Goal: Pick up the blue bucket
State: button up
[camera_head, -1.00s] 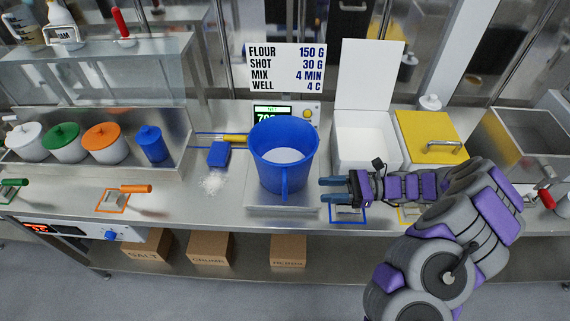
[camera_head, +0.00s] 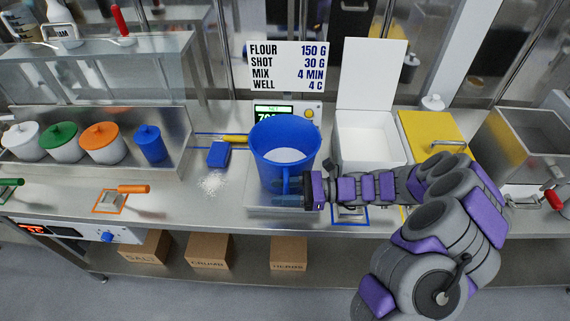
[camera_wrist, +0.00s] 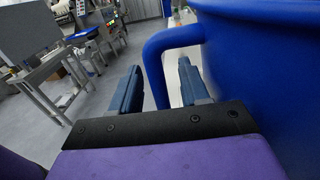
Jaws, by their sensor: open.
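The blue bucket (camera_head: 283,150) stands upright on the scale at the middle of the counter, with white powder inside. Its handle is on the side facing me. My gripper (camera_head: 285,201) is at the bucket's lower front, its fingers partly hidden behind the handle. In the wrist view my gripper (camera_wrist: 158,85) is open, with the handle (camera_wrist: 160,62) showing between its two fingers. The bucket wall (camera_wrist: 270,60) fills the right side of that view. I cannot tell whether the fingers touch the handle.
A blue box (camera_head: 219,154) and spilled powder (camera_head: 211,184) lie left of the bucket. A white open bin (camera_head: 371,97) and a yellow lid (camera_head: 432,138) stand to the right. A recipe sign (camera_head: 288,66) and scale display (camera_head: 272,113) are behind.

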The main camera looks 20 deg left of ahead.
jog(key=shift+s+a, duration=0.1)
jog(key=shift+a, duration=0.45)
jog(key=shift+c, duration=0.3)
jog(key=shift+d, duration=0.15)
jog(key=c, duration=0.3)
grip_shut()
